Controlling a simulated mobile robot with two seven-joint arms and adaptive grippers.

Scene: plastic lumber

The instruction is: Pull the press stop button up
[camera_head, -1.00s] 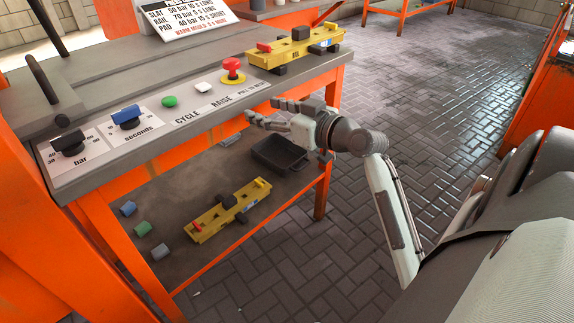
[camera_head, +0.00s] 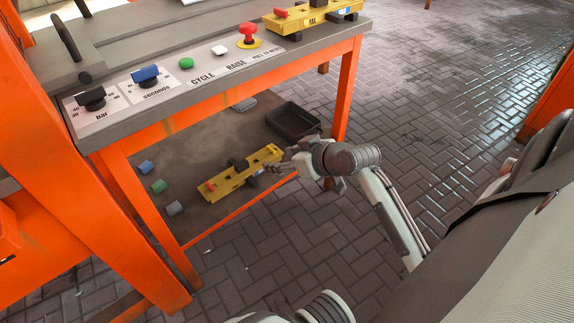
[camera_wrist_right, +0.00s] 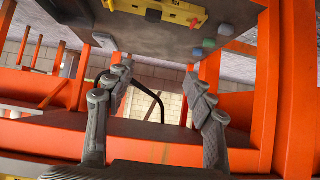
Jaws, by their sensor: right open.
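The press stop button (camera_head: 249,30) is a red mushroom head on a yellow round base, at the right end of the grey control panel (camera_head: 215,72). My right gripper (camera_head: 278,167) is in front of the bench, well below the button, beside the yellow mould on the lower shelf. Its fingers point left in the head view. In the right wrist view the two fingers (camera_wrist_right: 157,72) stand wide apart with nothing between them. The button cannot be made out in the wrist view. My left gripper is not seen.
A yellow mould (camera_head: 312,14) lies on the bench top right of the button. Another yellow mould (camera_head: 240,172), a black tray (camera_head: 293,122) and several small cylinders (camera_head: 158,186) are on the lower shelf. An orange leg (camera_head: 345,95) stands at the corner.

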